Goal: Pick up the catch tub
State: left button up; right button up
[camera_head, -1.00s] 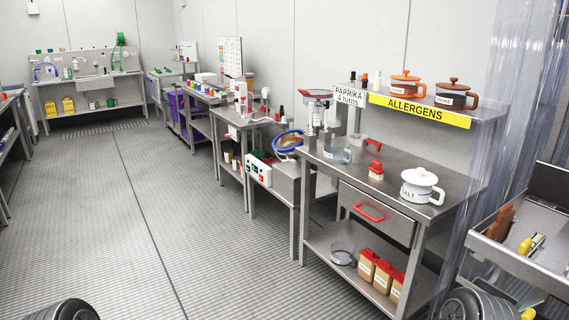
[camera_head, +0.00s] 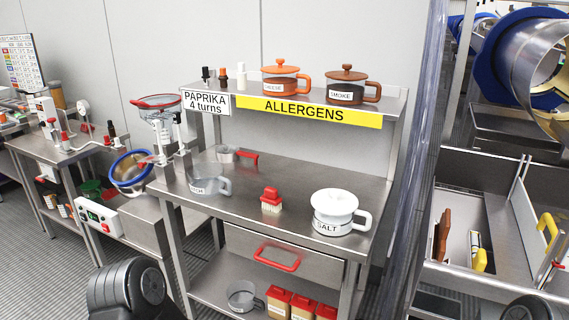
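No vessel has a readable catch tub label, and I cannot tell which one is the catch tub. A clear grey tub (camera_head: 242,296) with a side handle stands on the lower shelf of the steel bench. A similar clear handled vessel (camera_head: 207,180), its label only partly readable, stands on the bench top at the left. A blue-rimmed round vessel (camera_head: 131,171) sits tilted left of the bench. Neither of my grippers is in view. Black rounded parts, probably of my arms, show at the bottom edge.
The bench top (camera_head: 290,178) also holds a white SALT pot (camera_head: 335,212), a red-handled brush (camera_head: 271,200) and a red-handled vessel (camera_head: 228,153). Red-lidded containers (camera_head: 303,305) stand beside the shelf tub. A clear strip curtain (camera_head: 416,170) hangs right of the bench.

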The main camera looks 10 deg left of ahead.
aim_at(207, 179)
jog(key=i+j+z, duration=0.4)
jog(key=j, duration=0.25)
jog(key=i+j+z, duration=0.2)
jog(key=j, duration=0.15)
jog(key=k, duration=0.1)
